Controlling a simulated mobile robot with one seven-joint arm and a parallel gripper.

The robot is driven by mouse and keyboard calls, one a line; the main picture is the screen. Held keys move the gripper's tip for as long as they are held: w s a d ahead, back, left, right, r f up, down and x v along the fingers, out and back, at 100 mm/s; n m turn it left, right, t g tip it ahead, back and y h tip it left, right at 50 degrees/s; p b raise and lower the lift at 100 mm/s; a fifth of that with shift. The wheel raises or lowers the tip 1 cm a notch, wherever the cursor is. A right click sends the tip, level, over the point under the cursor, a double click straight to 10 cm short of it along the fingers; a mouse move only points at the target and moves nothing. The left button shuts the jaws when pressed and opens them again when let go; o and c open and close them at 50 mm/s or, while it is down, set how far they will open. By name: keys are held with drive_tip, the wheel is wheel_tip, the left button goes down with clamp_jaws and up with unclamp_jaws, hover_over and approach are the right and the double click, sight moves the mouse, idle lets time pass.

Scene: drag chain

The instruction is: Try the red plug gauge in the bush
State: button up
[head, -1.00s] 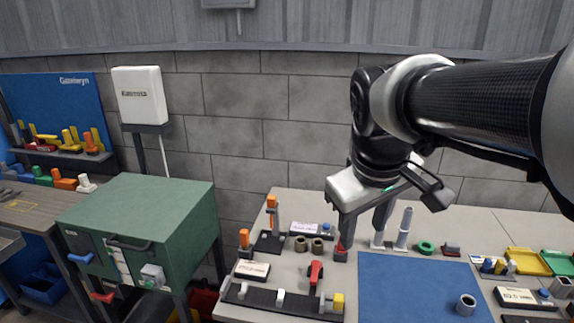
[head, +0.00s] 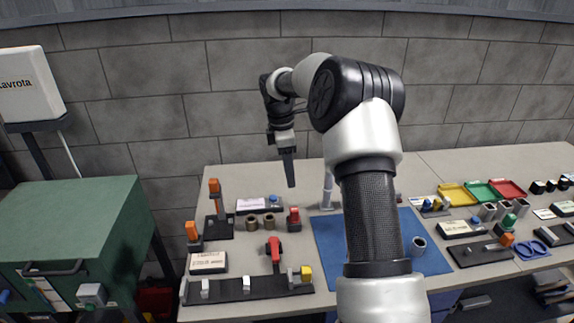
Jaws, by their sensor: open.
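A small red piece (head: 294,214) with a dark lower part stands upright on the bench; it looks like the red plug gauge. A grey hollow bush (head: 418,245) stands on the blue mat (head: 335,262), right of my arm.
A dark strip with a red-handled clamp (head: 273,247) lies at the front left. Orange-topped stands (head: 216,196) rise at the left. Grey posts (head: 327,188) are partly behind my arm. Coloured trays (head: 480,190) and small parts crowd the right. The mat has clear room.

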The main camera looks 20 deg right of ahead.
sight(294, 209)
drive_tip(key=f, duration=0.5)
drive_tip(key=d+f, duration=0.1)
drive_tip(key=f, duration=0.9)
drive_tip(key=shift+s+d+f+p, duration=0.15)
drive_tip(key=shift+d+f+p, duration=0.1)
drive_tip(key=shift+d+p, duration=0.15)
drive_tip(key=shift+c, duration=0.2)
drive_tip(key=shift+r, duration=0.1)
clamp_jaws()
